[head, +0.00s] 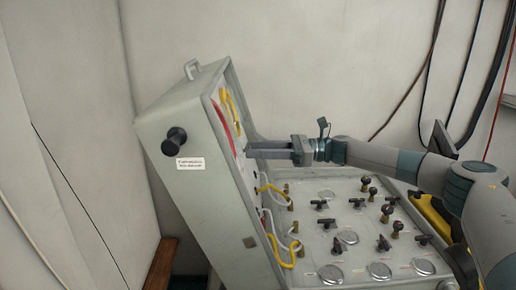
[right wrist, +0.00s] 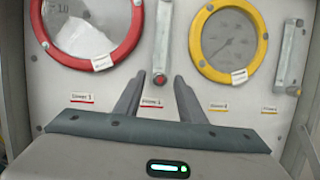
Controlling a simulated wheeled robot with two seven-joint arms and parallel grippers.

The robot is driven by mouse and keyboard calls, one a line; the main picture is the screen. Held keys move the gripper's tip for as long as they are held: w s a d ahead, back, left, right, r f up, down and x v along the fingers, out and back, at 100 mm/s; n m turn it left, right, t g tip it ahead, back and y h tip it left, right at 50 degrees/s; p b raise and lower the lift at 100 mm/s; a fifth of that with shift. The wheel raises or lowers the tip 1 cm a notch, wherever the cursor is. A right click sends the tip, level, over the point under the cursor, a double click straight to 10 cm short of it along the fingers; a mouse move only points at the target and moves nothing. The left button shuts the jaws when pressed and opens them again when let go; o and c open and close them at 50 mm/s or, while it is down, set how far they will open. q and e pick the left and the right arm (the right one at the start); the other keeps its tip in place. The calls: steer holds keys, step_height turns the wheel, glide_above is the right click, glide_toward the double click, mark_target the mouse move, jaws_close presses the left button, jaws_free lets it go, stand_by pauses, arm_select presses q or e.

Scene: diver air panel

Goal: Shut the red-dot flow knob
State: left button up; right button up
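The flow knob (right wrist: 160,78) is a small red-centred knob at the foot of a vertical flow tube, beside the red-ringed gauge (right wrist: 137,30). A red-marked label sits just below it. In the right wrist view my right gripper (right wrist: 160,80) has its two fingers apart, one on each side of the knob. I cannot tell whether they touch it. In the head view the right gripper (head: 250,149) reaches from the right to the upright panel's face; the knob is not discernible there. My left gripper is not in view.
The open case (head: 200,190) has a lower panel with several valves and dials (head: 380,270). Yellow and white hoses (head: 275,245) hang below my gripper.

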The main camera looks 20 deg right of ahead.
jaws_close()
steer(key=shift+m+b, duration=0.35)
steer(key=shift+m, duration=0.35)
steer(key=shift+s+a+r+m+t+h+p, duration=0.15)
steer(key=shift+m+t+h+p, duration=0.4)
steer(key=shift+m+p, duration=1.3)
steer(key=shift+d+r+m+t+h+p, duration=0.15)
steer(key=shift+m+t+h+p, duration=0.4)
steer(key=shift+m+p, duration=1.25)
steer(key=shift+s+a+r+m+t+h+p, duration=0.15)
steer(key=shift+m+t+h+p, duration=0.5)
steer(key=shift+m, duration=2.1)
steer(key=shift+w+g+h+p, duration=0.1)
steer(key=shift+g+h+p, duration=0.15)
steer(key=shift+p, duration=0.05)
